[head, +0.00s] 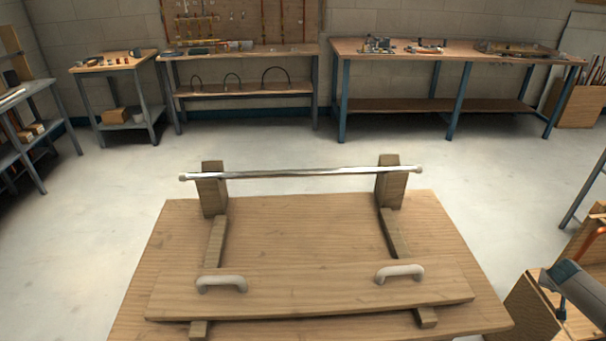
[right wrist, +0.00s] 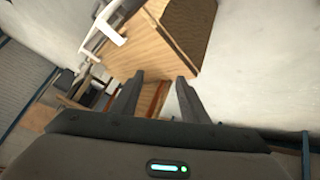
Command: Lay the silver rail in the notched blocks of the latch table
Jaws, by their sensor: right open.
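The silver rail (head: 300,173) lies level across the two upright notched blocks at the back of the latch table (head: 300,225) in the head view. It crosses the left block (head: 213,195) and the right block (head: 391,188) just below their tops, and both ends stick out past them. The notches are not clearly visible, so I cannot tell how deep it sits. No gripper touches the rail. My right gripper (right wrist: 158,88) is open and empty in the right wrist view, away from the rail. My left gripper is not in view.
A board with two pale handles (head: 222,283) (head: 400,272) lies across the table's front. A wooden crate (head: 535,310) stands beside the table's right front, with an orange pipe (head: 590,240) near it. Workbenches (head: 455,50) line the far wall; the floor between is clear.

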